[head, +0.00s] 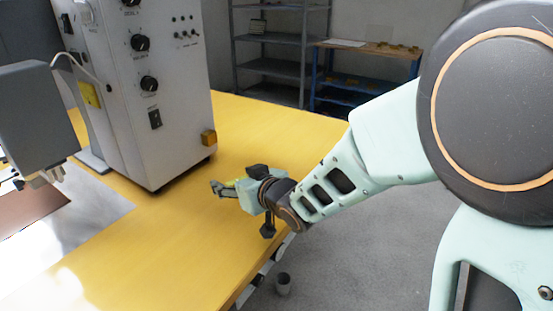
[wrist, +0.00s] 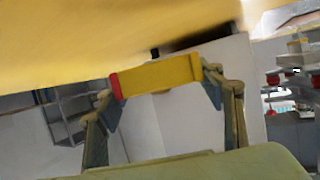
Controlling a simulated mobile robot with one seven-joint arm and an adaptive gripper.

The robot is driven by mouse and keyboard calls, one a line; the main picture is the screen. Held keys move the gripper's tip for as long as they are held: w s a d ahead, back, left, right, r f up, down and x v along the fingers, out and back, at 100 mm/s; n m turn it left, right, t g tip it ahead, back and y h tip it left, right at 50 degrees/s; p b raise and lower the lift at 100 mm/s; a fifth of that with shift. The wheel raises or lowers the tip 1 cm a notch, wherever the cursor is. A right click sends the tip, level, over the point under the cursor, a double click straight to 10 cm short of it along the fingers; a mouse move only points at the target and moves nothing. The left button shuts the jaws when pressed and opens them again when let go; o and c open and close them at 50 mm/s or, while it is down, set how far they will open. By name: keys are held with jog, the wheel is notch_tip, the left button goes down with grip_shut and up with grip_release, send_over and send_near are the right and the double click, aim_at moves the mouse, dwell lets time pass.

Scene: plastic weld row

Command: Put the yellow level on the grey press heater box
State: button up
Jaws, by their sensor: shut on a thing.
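The yellow level (wrist: 160,75), with a red end at its left, spans between the two fingertips of my gripper (wrist: 158,88) in the wrist view. My gripper is shut on it. In the head view my gripper (head: 222,187) is low over the yellow table, right of the machine; the level is mostly hidden there by the fingers. A grey box (head: 38,110) on the press stands at the far left of the head view, above a metal plate. I take it for the press heater box; its top is partly cut off by the frame edge.
The yellow table (head: 255,125) is largely clear around my gripper. A tall pale control cabinet (head: 150,90) with knobs stands between my gripper and the grey box.

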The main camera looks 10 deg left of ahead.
jog(key=f, duration=0.1)
jog(key=w+d+f, duration=0.1)
jog(key=shift+w+d+f+b, duration=0.3)
jog(key=shift+w+f+b, duration=0.05)
jog(key=shift+f, duration=0.05)
jog(key=shift+w+d+f+b, duration=0.15)
jog(key=shift+f+b, duration=0.45)
jog(key=shift+f, duration=1)
jog(key=shift+f, duration=0.2)
jog(key=o, duration=1.3)
jog(key=shift+c, duration=0.2)
